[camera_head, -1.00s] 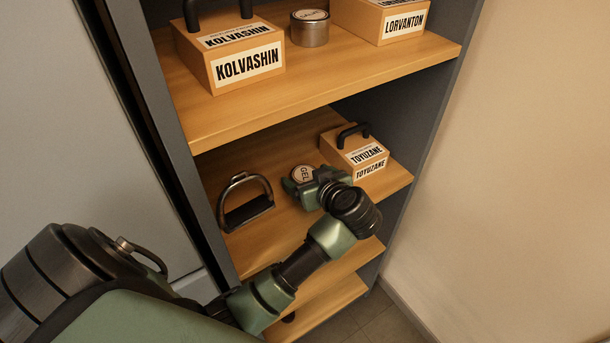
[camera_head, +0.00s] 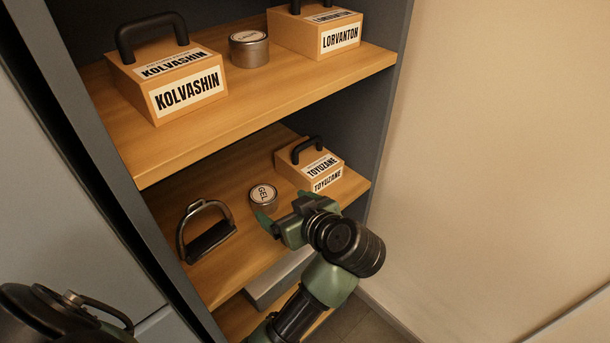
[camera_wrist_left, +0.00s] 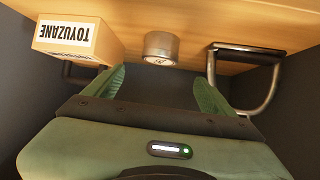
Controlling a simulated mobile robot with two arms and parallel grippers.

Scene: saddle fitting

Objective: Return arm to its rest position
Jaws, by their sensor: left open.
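My left gripper (camera_head: 284,212) is open and empty at the front of the middle shelf (camera_head: 243,262). Its arm comes up from the bottom of the head view. A small round tin labelled GEL (camera_head: 263,195) stands on that shelf just behind the gripper, apart from it as far as I can see. In the left wrist view, which is upside down, the two green fingers (camera_wrist_left: 159,76) are spread wide with nothing between them, and the tin (camera_wrist_left: 160,48) stands beyond their tips. My right gripper is not in view.
A metal stirrup (camera_head: 206,232) stands left of the tin. A TOYUZANE box (camera_head: 309,165) stands behind it to the right. The upper shelf holds a KOLVASHIN box (camera_head: 168,82), a tin (camera_head: 249,49) and a LORVANTON box (camera_head: 315,32). A grey object (camera_head: 279,278) lies lower down.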

